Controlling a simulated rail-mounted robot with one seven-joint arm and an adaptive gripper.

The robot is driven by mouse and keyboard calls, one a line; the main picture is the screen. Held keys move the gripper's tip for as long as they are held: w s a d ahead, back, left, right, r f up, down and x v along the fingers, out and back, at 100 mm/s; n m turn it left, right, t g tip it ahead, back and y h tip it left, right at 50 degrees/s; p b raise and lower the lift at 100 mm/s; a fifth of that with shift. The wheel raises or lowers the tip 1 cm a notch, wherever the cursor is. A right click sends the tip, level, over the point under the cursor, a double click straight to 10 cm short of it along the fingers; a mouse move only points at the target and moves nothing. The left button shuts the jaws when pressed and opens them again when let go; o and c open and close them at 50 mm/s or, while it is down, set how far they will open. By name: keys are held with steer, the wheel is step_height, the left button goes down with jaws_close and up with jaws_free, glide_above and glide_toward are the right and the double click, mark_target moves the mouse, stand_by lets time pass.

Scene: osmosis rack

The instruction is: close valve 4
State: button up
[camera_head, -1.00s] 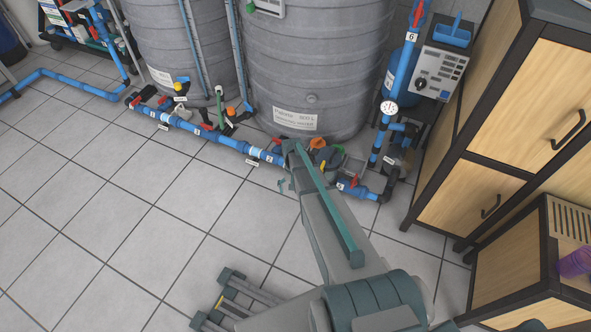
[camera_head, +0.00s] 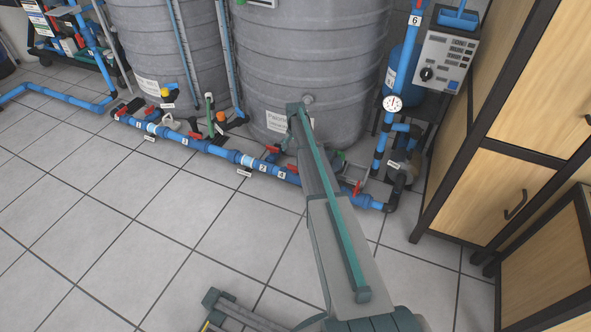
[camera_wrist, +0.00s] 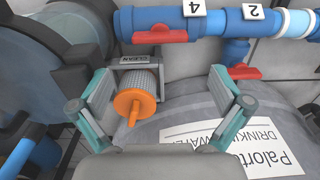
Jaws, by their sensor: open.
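The blue pipe carries a white label 4 (camera_wrist: 194,6), which also shows in the head view (camera_head: 281,175). Below that label in the wrist view, a red lever handle (camera_wrist: 160,36) lies roughly along the pipe. My gripper (camera_wrist: 160,90) is open and empty. I see no contact with the handle.
The big grey tank (camera_head: 310,60) stands behind the pipe. A wooden cabinet (camera_head: 510,190) is at right. The tiled floor (camera_head: 130,220) in front is clear.

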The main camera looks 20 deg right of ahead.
mark_target(295, 167)
step_height(295, 167, down, 10)
steer(key=b, duration=0.3)
steer(key=shift+r+b, duration=0.15)
steer(key=shift+b, duration=0.15)
steer(key=c, duration=0.9)
steer(key=shift+o, duration=0.2)
